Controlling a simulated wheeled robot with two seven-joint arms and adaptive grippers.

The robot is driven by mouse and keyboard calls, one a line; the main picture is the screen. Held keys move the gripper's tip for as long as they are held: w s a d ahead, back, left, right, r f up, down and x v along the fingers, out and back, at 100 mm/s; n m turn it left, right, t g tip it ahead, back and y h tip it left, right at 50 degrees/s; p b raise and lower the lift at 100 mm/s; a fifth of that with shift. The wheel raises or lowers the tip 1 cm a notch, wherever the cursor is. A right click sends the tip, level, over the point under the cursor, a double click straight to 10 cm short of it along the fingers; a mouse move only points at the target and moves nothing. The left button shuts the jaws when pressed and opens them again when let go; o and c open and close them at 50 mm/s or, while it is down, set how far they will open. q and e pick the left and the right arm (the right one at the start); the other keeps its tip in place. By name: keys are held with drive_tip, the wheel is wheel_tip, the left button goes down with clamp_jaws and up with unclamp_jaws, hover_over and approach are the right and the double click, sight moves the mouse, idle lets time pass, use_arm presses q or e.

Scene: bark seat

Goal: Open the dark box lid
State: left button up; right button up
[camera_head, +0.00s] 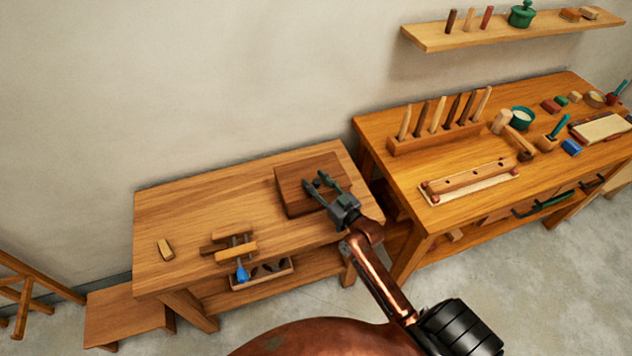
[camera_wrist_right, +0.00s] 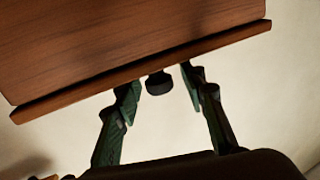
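The dark brown wooden box (camera_head: 290,187) sits at the right end of the low wooden table, and its lid looks shut. My right gripper (camera_head: 316,180) reaches over the box's right front part in the head view and hides some of it. In the right wrist view the brown board of the box (camera_wrist_right: 120,45) fills the top, with a thin lip along its edge. A small dark knob (camera_wrist_right: 158,83) shows below that lip. The green fingers of my right gripper (camera_wrist_right: 160,80) are apart, one on each side of the knob, with gaps visible. My left gripper is not in view.
The low table (camera_head: 185,205) also holds a small wood block (camera_head: 165,249) and a wooden clamp (camera_head: 235,247). The workbench (camera_head: 400,122) with tools stands close on the right. The table's middle is clear.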

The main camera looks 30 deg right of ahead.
clamp_jaws()
idle(0.4)
